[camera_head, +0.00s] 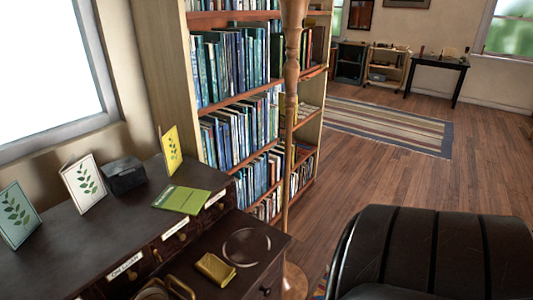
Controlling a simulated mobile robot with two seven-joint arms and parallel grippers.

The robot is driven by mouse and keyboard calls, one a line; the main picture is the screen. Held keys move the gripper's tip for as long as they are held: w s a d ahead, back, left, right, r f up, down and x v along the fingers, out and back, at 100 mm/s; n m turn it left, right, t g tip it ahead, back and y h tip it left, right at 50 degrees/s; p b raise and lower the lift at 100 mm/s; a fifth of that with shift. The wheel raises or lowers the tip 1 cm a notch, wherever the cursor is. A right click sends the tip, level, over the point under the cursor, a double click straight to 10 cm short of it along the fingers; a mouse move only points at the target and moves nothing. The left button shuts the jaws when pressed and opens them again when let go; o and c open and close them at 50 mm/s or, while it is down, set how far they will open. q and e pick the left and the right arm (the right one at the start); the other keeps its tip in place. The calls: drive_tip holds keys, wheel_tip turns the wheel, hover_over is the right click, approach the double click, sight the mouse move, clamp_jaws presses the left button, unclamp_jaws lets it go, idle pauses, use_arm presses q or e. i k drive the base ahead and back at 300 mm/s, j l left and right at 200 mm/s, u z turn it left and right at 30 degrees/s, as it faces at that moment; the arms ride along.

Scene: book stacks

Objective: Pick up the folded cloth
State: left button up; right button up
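A small yellow folded item, which looks like the folded cloth (215,269), lies flat on the lower dark wooden surface (262,262) at the bottom centre-left. A faint round ring or clear dish (246,246) sits just behind it and to its right. Neither of my grippers is in view.
A higher dark desktop (60,252) carries several leaf-print cards, a green booklet (182,199) and a dark box (124,175). A brass-coloured handled object (180,287) is left of the cloth. A wooden pole (291,120) and a black padded chair (430,255) stand to the right.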

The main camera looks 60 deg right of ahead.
sight(215, 270)
drive_tip(key=z, duration=1.4)
